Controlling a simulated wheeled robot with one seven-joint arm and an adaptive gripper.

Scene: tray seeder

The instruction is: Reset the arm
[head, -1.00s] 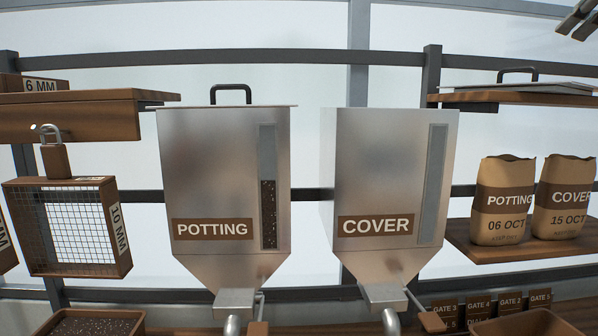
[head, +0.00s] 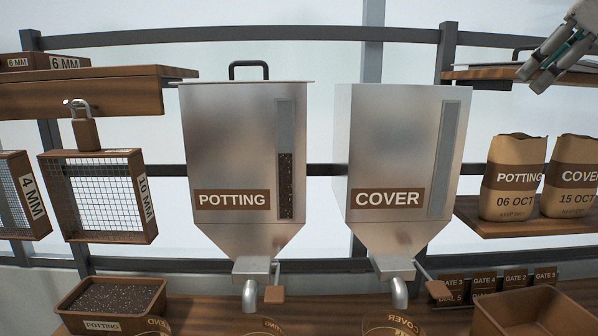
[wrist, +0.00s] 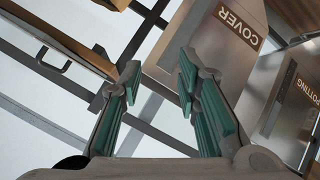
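My gripper (head: 556,62) is at the upper right of the head view, in front of the right upper shelf. In the wrist view my gripper (wrist: 157,85) has its two green-padded fingers apart with nothing between them. The potting hopper (head: 235,135) stands left of centre and its sight window shows dark mix about halfway up. The cover hopper (head: 395,145) stands to its right, and its window looks empty. The cover hopper (wrist: 205,45) also shows beyond the fingers in the wrist view.
A potting bin (head: 105,303) with dark mix sits lower left, an empty wooden box (head: 530,318) lower right. Paper bags (head: 513,180) stand on the right shelf (head: 520,220). A 10 mm sieve (head: 98,195) hangs at left. A lid with a handle lies on the upper right shelf (head: 492,73).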

